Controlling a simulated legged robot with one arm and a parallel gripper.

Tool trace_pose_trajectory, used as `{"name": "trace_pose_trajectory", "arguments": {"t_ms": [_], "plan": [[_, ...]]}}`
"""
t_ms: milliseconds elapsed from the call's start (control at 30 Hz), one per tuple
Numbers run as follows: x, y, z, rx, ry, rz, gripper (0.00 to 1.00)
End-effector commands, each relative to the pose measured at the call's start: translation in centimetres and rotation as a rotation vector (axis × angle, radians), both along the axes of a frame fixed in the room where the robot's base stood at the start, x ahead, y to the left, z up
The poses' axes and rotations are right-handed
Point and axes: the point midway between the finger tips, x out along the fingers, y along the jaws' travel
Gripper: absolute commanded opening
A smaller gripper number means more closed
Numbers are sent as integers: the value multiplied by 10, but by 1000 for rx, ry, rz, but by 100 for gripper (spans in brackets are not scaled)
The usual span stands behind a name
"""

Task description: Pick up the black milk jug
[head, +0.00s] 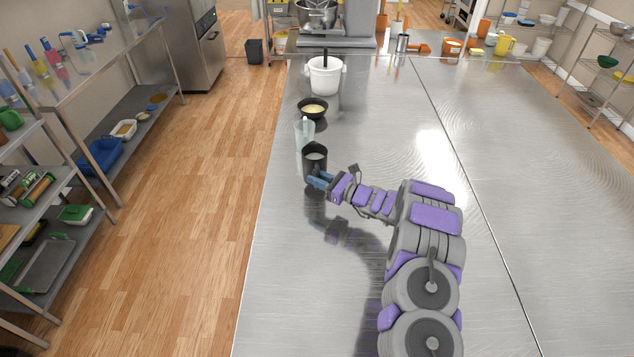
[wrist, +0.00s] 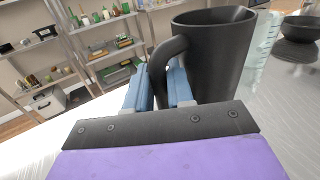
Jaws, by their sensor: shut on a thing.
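The black milk jug (head: 315,166) is near the left edge of the steel table in the head view, with pale contents showing inside its rim. In the wrist view the jug (wrist: 213,60) stands close in front of my gripper, its handle toward me. My gripper (wrist: 164,88) is shut on the jug's handle, with one blue finger on each side of it. My gripper also shows in the head view (head: 320,181), at the jug's near right side. I cannot tell whether the jug's base touches the table.
A clear measuring jug (head: 304,131) stands just behind the black jug. Beyond it are a dark bowl (head: 313,108) with yellowish contents and a white bucket (head: 325,76). The steel table (head: 530,190) is clear to the right. Its left edge drops to the wooden floor.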

Motion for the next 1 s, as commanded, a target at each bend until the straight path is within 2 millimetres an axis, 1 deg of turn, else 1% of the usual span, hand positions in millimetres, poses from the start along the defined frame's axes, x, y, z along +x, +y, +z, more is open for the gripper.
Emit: {"name": "trace_pose_trajectory", "arguments": {"t_ms": [33, 267, 1000], "plan": [[0, -1, 6, 1, -2, -1, 0], [-17, -15, 6, 1, 0, -2, 0], [-81, -71, 15, 2, 0, -2, 0]]}}
